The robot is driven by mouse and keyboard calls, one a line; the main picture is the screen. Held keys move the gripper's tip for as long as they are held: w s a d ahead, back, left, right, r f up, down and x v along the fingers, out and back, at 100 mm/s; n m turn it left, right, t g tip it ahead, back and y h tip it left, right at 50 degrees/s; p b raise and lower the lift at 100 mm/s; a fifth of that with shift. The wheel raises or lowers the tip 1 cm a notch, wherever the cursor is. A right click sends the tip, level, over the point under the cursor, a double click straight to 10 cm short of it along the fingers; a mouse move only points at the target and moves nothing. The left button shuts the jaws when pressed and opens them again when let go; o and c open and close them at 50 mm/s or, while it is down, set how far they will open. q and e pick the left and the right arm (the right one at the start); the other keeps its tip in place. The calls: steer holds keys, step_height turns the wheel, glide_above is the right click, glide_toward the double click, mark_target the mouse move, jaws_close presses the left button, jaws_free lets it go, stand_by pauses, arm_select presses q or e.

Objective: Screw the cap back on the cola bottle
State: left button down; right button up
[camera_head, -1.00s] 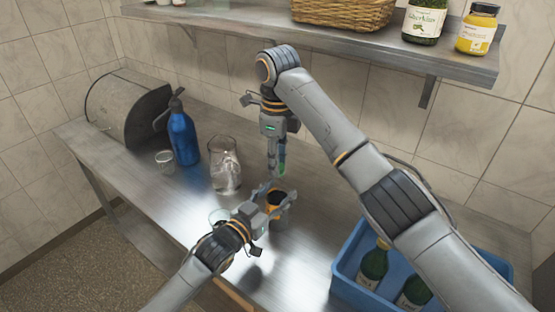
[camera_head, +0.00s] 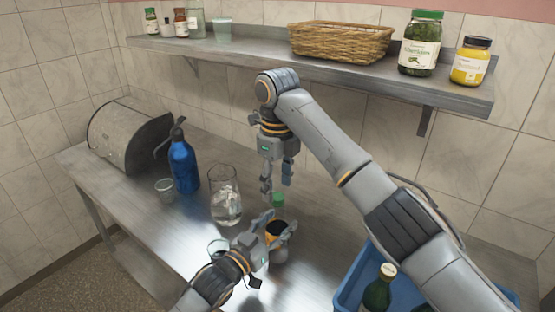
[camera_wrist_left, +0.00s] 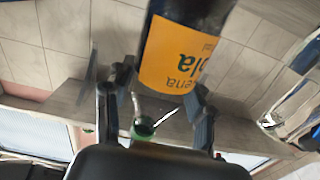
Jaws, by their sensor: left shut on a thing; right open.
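The dark cola bottle with an orange label (camera_head: 275,232) stands upright in my left gripper (camera_head: 280,228), which is shut on it. Its label (camera_wrist_left: 183,55) shows upside down in the left wrist view, between the fingers. The green cap (camera_head: 279,200) appears at the top of the bottle's neck; whether it is seated or turned tight cannot be told. My right gripper (camera_head: 277,187) is open just above the cap, its fingers pointing down. A green round shape (camera_wrist_left: 143,128) shows between the fingers in the left wrist view, too unclear to name.
A blue crate (camera_head: 350,285) with a green bottle is at right. A shelf (camera_head: 240,52) hangs behind.

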step_height(320, 180, up, 10)
stand_by(0.3)
arm_select(q)
steer(key=shift+c, duration=1.9)
jaws_free()
steer(key=v, duration=1.2)
arm_select(e)
steer(key=shift+f, duration=0.1)
